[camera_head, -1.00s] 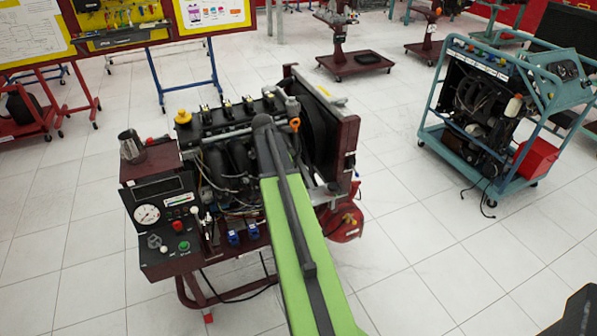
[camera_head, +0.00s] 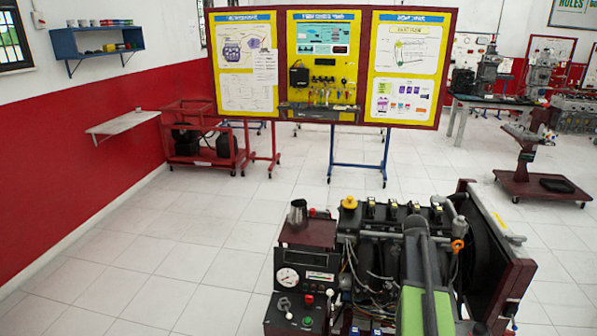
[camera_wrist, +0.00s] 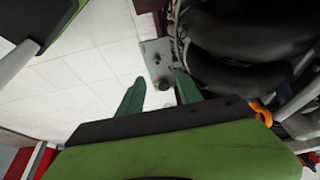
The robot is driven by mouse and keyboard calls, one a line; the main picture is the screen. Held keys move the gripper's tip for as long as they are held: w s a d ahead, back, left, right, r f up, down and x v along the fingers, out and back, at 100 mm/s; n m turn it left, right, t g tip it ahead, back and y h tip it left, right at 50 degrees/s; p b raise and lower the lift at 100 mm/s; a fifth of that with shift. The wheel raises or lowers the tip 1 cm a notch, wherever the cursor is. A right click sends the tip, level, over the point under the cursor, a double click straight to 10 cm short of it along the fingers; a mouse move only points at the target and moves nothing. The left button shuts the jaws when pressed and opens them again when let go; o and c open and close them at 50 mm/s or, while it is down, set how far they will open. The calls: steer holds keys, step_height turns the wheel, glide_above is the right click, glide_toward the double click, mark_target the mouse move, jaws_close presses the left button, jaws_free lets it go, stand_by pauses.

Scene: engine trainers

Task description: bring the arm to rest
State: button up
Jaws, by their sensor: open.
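My gripper (camera_wrist: 159,88) is open in the wrist view, with its two green fingers apart and nothing between them. Beyond the fingertips is a small grey metal plate (camera_wrist: 155,55) with a round dark knob. Thick black pipes (camera_wrist: 245,40) of the engine are close by on the right. In the head view my green arm reaches up from the bottom edge over the engine trainer (camera_head: 380,255); my fingers cannot be made out there.
The trainer's gauge panel (camera_head: 302,280) carries a dark metal cup (camera_head: 297,213). Behind stand a yellow display board (camera_head: 325,65), a red cart (camera_head: 200,140) and a red stand (camera_head: 540,185). A wall shelf (camera_head: 125,122) is at left. White floor (camera_head: 150,255) is clear at left.

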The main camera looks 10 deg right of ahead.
steer(key=w+a+n+t, duration=0.1)
steer(key=w+a+n, duration=0.1)
steer(key=a, duration=0.8)
steer(key=w+a+n, duration=0.2)
steer(key=w+a, duration=0.1)
steer(key=a, duration=0.8)
steer(key=s+a+f+n+y, duration=0.1)
steer(key=s+a+n+y, duration=0.1)
steer(key=a+n, duration=0.7)
steer(key=s+a+n+y, duration=0.2)
steer(key=s+a+n, duration=0.3)
steer(key=a+n, duration=0.4)
steer(key=shift+s+a+f+t, duration=0.3)
steer(key=shift+a+f, duration=0.1)
steer(key=shift+a, duration=0.25)
